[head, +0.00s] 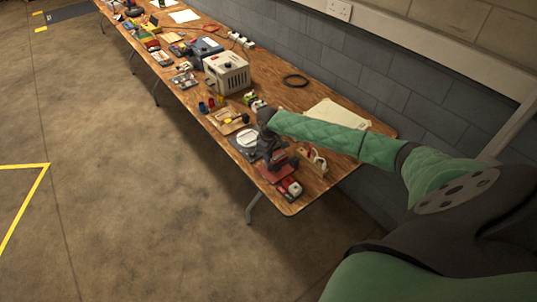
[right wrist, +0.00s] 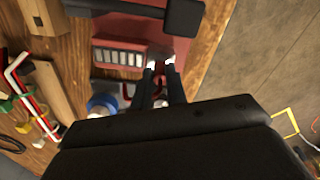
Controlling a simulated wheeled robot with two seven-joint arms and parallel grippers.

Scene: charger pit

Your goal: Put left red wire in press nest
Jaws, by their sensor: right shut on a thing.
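My right gripper (right wrist: 161,68) is over the red-based press (head: 272,172) near the table's near end. The press's red base (right wrist: 110,24) lies under the fingertips, with a dark bar (right wrist: 140,9) across the top. A pale slotted block (right wrist: 120,57) is just left of the fingertips. I cannot tell whether the held thing touches the nest. My left gripper is not in view.
A wooden block (right wrist: 55,70) and red and white bent pieces (right wrist: 20,75) lie left of the press in the wrist view.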

